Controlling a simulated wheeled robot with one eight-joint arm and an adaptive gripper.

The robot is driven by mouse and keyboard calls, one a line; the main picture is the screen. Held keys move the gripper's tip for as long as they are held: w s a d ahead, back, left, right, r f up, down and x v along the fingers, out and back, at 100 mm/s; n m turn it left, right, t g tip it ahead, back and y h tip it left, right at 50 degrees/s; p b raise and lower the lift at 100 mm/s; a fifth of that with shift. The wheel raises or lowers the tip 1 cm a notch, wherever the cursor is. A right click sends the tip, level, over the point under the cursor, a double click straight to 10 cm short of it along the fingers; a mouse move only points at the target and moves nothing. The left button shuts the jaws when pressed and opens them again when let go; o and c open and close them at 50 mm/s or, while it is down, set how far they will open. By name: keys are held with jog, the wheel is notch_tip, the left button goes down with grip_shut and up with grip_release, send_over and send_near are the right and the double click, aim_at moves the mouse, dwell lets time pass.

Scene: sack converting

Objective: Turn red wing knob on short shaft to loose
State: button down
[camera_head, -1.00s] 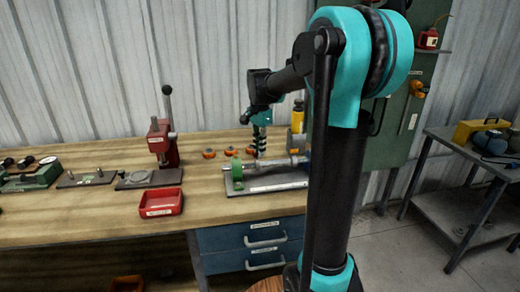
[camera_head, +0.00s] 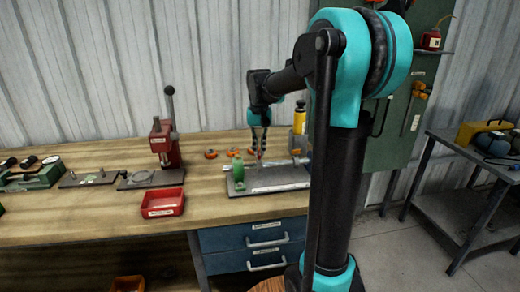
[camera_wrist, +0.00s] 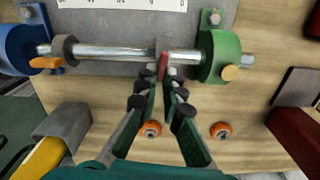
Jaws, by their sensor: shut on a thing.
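In the wrist view the red wing knob (camera_wrist: 163,65) sits on a grey collar (camera_wrist: 161,46) on the short steel shaft (camera_wrist: 120,53), close to the green block (camera_wrist: 220,58). My gripper (camera_wrist: 164,75) has its fingertips on either side of the knob and is shut on it; the tips hide part of it. In the head view my gripper (camera_head: 260,150) points down at the shaft, behind the green block (camera_head: 238,172). The knob is too small to make out clearly there.
A blue block (camera_wrist: 18,50) and an orange wing knob (camera_wrist: 46,62) are at the shaft's left end in the wrist view. Loose orange knobs (camera_head: 210,154) lie nearby. A red press (camera_head: 162,145) and red tray (camera_head: 162,203) stand left. A yellow bottle (camera_head: 299,119) stands behind.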

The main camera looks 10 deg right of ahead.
jog(key=shift+n, duration=0.8)
jog(key=c, duration=1.7)
grip_release()
jog(key=shift+r, duration=0.1)
notch_tip(320, 180, up, 12)
jog(key=shift+f, duration=0.1)
jog(key=shift+s, duration=0.1)
